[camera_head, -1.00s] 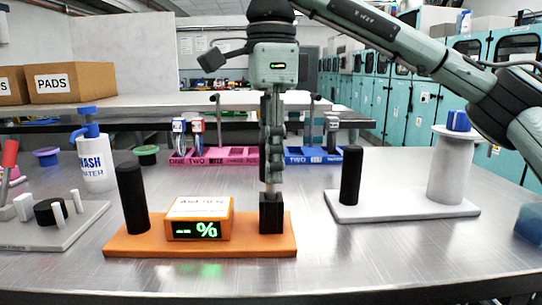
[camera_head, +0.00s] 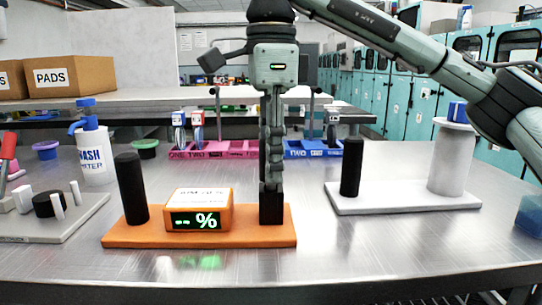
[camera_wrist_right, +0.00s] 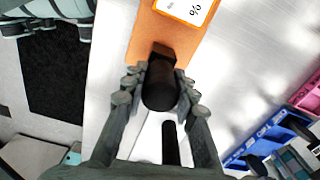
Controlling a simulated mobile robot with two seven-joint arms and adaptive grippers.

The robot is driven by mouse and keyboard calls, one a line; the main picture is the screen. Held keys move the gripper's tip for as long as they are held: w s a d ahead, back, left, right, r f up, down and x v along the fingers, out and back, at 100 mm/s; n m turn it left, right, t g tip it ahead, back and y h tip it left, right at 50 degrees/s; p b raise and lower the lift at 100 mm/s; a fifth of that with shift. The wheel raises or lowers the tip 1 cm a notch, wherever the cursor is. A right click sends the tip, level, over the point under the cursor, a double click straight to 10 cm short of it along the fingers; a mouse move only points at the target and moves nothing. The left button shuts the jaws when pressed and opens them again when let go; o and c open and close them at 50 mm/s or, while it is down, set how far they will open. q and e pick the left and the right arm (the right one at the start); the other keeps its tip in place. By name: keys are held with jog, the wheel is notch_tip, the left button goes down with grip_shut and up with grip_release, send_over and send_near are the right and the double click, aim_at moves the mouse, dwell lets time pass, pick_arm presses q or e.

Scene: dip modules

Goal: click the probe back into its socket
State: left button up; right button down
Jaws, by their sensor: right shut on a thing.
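The orange meter base (camera_head: 130,235) stands on the steel table with a display box (camera_head: 199,212) reading "-- %" on it. The black square socket (camera_head: 271,210) rises from the base's right end. My right gripper (camera_head: 271,188) points straight down, with its fingertips right at the socket's top. In the wrist view it is shut around the black, round probe (camera_wrist_right: 160,88), which is in line with the socket (camera_wrist_right: 163,51) and looks upright. The probe's lower end is hidden, so I cannot tell how deep it sits. My left gripper is not in view.
A black post (camera_head: 131,190) stands on the base's left end. A white stand (camera_head: 400,202) with another black post (camera_head: 350,168) and a white cylinder (camera_head: 452,160) is on the right. A wash bottle (camera_head: 93,150) and grey tray (camera_head: 75,220) are left. The table front is clear.

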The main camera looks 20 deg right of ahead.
jog(key=shift+f, duration=0.45)
dwell(0.3)
jog(key=c, duration=0.6)
grip_release()
jog(key=shift+o, duration=0.2)
jog(key=shift+r, duration=0.1)
notch_tip(320, 180, up, 5)
jog(key=p, duration=0.4)
jog(key=shift+p, duration=0.3)
jog(key=shift+r, duration=1.95)
